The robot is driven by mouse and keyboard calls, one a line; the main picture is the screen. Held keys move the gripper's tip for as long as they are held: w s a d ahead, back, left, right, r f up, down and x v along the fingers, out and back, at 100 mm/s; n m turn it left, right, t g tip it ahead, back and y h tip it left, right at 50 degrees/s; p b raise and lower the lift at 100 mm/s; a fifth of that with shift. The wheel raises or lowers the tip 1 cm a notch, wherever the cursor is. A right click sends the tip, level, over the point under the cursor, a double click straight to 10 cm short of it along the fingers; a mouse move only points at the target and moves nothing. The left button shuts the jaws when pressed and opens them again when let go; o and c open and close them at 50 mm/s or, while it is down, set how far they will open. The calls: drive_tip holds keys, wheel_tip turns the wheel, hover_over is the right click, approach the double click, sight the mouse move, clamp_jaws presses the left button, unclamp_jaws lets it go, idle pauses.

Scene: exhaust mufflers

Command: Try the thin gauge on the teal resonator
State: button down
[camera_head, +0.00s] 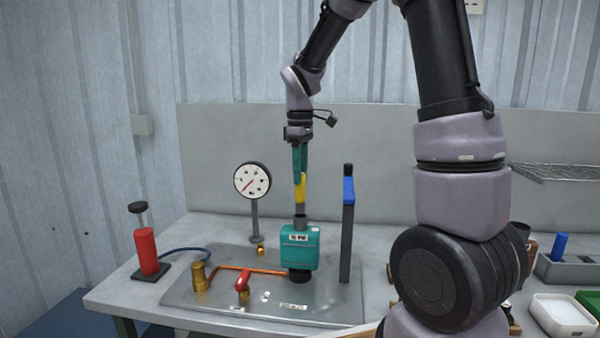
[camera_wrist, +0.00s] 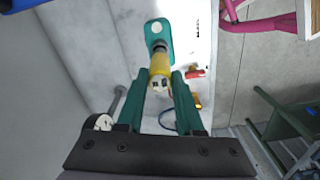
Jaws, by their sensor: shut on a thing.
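The teal resonator (camera_head: 300,253) stands upright on the metal plate, with a white label on its front and a dark open neck on top. In the wrist view the resonator (camera_wrist: 153,27) lies beyond my fingertips. My gripper (camera_head: 300,172), with teal fingers, points straight down above it and is shut on a yellow gauge (camera_head: 300,187). The gauge's grey lower end reaches the neck; I cannot tell whether it is inside. In the wrist view my gripper (camera_wrist: 160,80) has the yellow gauge (camera_wrist: 160,65) between its fingertips.
A dial (camera_head: 252,181) on a post stands left of the resonator, and a dark post with a blue part (camera_head: 348,190) close on its right. A copper pipe with a red valve handle (camera_head: 243,281) lies in front. A red pump (camera_head: 147,250) stands far left. A white tray (camera_head: 563,316) is at right.

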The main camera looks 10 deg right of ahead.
drive_tip(key=shift+f, duration=1.8)
idle(0.5)
drive_tip(key=shift+r, duration=0.15)
idle(1.0)
drive_tip(key=shift+r, duration=3.35)
drive_tip(key=shift+s, duration=0.1)
